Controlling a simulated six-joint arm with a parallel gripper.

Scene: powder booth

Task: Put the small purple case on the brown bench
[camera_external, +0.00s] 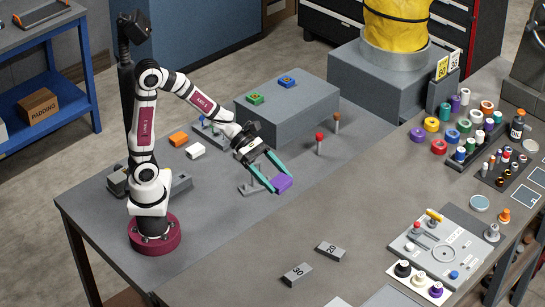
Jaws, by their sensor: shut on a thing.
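The small purple case (282,184) is between the teal fingertips of my gripper (280,183), which is shut on it. The gripper points down and to the right, over the right part of the grey bench (220,240) that my arm stands on. I cannot tell whether the case touches the surface below it or hangs just above. The brown bench (365,195) is the grey-brown top to the right, adjoining the grey bench along a diagonal edge. The case is to the left of that edge.
A big grey block (300,105) with green and blue pieces on top stands behind the gripper. Red-topped (319,143) and brown-topped (336,122) posts stand close by. Number blocks (297,274) lie at the front. Coloured spools (465,125) crowd the brown bench's far end; its near-left middle is clear.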

